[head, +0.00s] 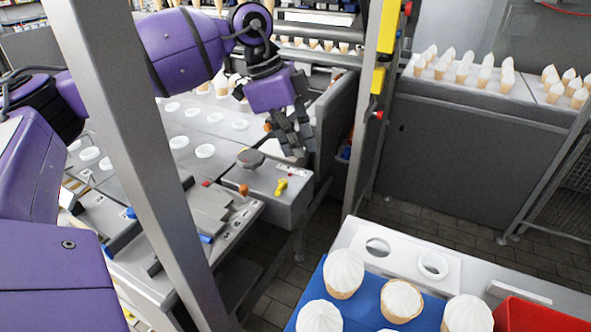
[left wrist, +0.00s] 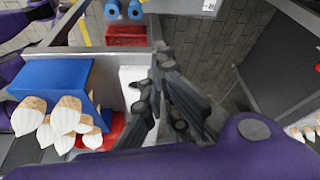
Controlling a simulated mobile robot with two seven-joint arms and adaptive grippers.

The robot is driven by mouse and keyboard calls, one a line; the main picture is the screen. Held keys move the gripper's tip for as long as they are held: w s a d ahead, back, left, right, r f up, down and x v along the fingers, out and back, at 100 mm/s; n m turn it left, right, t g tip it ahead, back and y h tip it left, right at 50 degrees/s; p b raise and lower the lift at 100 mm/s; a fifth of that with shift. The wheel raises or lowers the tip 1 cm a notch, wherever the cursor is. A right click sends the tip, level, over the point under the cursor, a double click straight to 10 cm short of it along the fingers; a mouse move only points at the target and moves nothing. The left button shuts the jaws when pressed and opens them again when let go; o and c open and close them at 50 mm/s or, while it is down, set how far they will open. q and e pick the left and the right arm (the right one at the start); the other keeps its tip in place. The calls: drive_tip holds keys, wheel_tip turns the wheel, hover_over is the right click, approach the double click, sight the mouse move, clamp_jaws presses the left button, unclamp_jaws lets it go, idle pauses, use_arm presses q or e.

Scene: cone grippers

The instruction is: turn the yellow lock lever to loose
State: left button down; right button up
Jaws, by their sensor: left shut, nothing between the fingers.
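The small yellow lock lever (head: 281,187) sits on the front face of a grey box (head: 262,178) at the end of the machine bench in the head view. My left gripper (head: 298,150) hangs above and slightly right of the lever, apart from it, with its fingers together and empty. In the left wrist view the dark fingers (left wrist: 158,62) show in the middle; I cannot see the lever there. The markings beside the lever are too small to read. My right gripper does not show.
A grey post (head: 135,150) stands in front of the bench. A blue tray (head: 366,300) with ice cream cones and a red bin (head: 540,316) are at the lower right.

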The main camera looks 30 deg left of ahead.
sight(280, 189)
use_arm(q)
wheel_tip(280, 189, down, 10)
drive_tip(key=p, duration=0.1)
drive_tip(key=shift+a, duration=0.25)
drive_tip(key=shift+s+r, duration=0.1)
idle(0.3)
